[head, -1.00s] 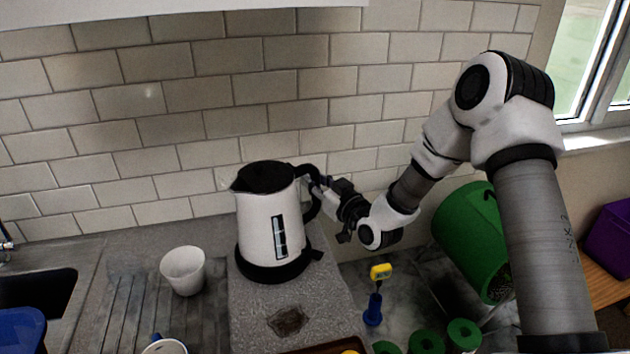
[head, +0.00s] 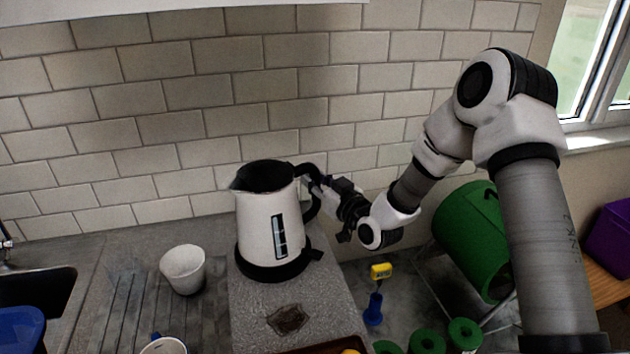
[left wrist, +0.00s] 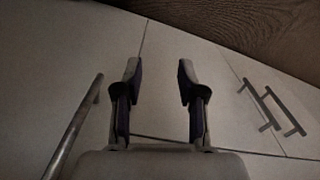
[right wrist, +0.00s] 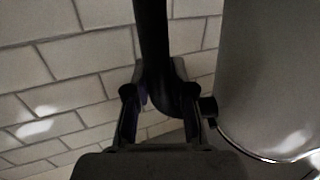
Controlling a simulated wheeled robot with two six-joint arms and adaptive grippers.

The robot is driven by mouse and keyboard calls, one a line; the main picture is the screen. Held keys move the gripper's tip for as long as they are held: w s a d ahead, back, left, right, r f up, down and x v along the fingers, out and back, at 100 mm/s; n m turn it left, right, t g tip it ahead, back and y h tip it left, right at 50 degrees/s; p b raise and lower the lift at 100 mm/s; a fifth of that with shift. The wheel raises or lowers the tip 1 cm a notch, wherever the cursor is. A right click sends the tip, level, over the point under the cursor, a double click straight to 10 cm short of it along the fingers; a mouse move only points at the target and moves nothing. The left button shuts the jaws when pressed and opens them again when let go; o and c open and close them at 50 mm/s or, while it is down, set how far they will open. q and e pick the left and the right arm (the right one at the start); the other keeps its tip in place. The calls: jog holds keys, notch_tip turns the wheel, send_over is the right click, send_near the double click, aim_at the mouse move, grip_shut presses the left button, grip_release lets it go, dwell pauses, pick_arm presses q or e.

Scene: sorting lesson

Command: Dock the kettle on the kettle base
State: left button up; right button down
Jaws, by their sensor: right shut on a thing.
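The white kettle (head: 262,228) with a black lid and black handle stands upright at the back of the grey counter. A black base (head: 272,270) shows under it; I cannot tell whether the kettle is fully seated or just above it. My right gripper (head: 325,189) is shut on the kettle's handle, right of the body. In the right wrist view the black handle (right wrist: 153,50) runs between the fingers, with the kettle body (right wrist: 268,75) at the right. My left gripper (left wrist: 159,75) is open and empty in the left wrist view, facing pale panels with bar handles.
A white cup (head: 184,270) stands left of the kettle on the ribbed drainer. A mug (head: 163,346) is at the bottom edge. A dark sink (head: 38,289) is at far left. A green bin (head: 474,238) lies tilted at right, beyond the counter. The tiled wall is close behind the kettle.

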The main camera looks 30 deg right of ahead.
jog(key=shift+f+b, duration=0.45)
jog(key=shift+b, duration=0.05)
dwell(0.5)
jog(key=c, duration=1.3)
grip_release()
jog(key=shift+s+f, duration=0.15)
jog(key=s+p, duration=0.1)
jog(key=s, duration=0.2)
jog(key=s+p, duration=0.1)
jog(key=s, duration=0.3)
jog(key=s+d+p, duration=0.1)
jog(key=s, duration=0.3)
jog(key=shift+p, duration=0.4)
jog(key=shift+w, duration=0.1)
